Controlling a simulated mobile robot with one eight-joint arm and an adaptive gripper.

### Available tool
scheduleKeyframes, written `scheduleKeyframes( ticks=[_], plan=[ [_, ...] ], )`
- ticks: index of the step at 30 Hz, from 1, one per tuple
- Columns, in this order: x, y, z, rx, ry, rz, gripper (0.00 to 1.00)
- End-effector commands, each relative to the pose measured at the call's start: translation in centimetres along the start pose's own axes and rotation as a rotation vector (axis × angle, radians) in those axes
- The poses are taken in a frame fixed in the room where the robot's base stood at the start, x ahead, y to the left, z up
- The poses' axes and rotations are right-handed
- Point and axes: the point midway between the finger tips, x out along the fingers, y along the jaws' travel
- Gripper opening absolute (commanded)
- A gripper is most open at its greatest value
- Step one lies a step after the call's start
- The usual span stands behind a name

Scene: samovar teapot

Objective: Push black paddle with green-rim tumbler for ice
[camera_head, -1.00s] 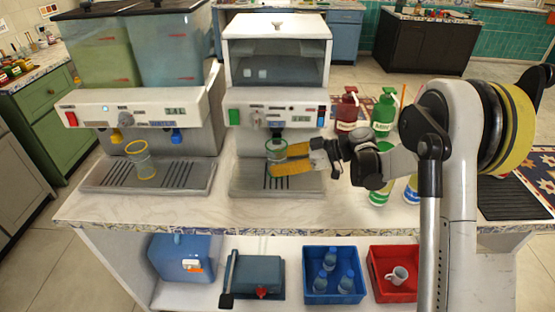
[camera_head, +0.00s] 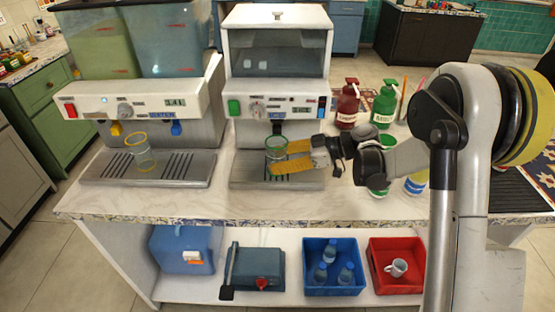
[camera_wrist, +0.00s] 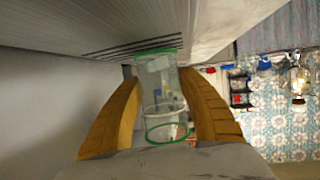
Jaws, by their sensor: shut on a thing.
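My gripper (camera_head: 282,158) is shut on the clear green-rim tumbler (camera_head: 276,152), one yellow finger on each side. The tumbler is at the front of the right-hand dispenser (camera_head: 240,80), above its drip tray. The black paddle (camera_head: 277,127) hangs under the dispenser's front panel, just above and behind the tumbler's rim. I cannot tell whether they touch. In the wrist view the tumbler (camera_wrist: 160,105) sits between both fingers, with green rings at both ends. Whether it holds ice is unclear.
A yellow-rim glass (camera_head: 143,153) stands on the left machine's drip tray (camera_head: 105,168). Red (camera_head: 347,104) and green (camera_head: 384,105) pump bottles stand right of the dispenser, near my arm. Blue (camera_head: 333,289) and red (camera_head: 395,286) bins sit on the lower shelf.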

Motion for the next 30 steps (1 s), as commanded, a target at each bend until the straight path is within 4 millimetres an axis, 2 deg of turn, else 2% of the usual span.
scheduleKeyframes(
  ticks=[8, 30],
  plan=[
    [-0.1, -0.7, 0.0, 0.0, 0.0, 0.0, 0.17],
    [-1.4, -9.3, 0.2, 0.0, 0.0, 0.0, 0.17]
  ],
)
